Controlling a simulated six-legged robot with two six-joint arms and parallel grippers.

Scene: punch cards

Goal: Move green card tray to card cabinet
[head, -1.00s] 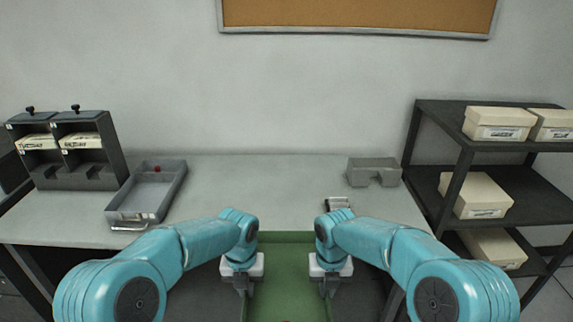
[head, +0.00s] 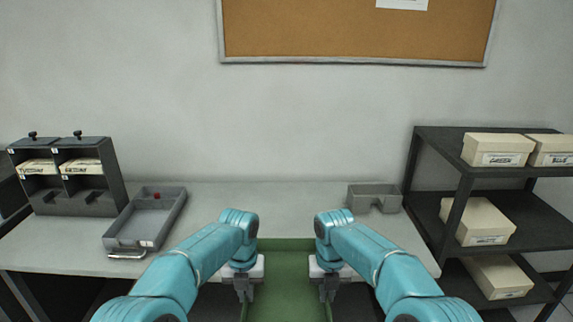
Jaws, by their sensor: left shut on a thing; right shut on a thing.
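The green card tray (head: 286,285) is at the bottom middle of the head view, in front of the table's near edge. Its lower part is cut off by the frame. My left gripper (head: 243,290) is shut on its left wall. My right gripper (head: 329,290) is shut on its right wall. A dark cabinet with compartments (head: 108,180), likely the card cabinet, stands at the table's far left. Pale cards lie in its upper compartments, and two black knobs top it.
A grey tray (head: 175,212) with a front handle and a small red item sits beside the cabinet. A small grey holder (head: 361,196) stands at the table's right. A dark shelf (head: 423,205) with labelled boxes is further right. The middle of the table (head: 260,200) is clear.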

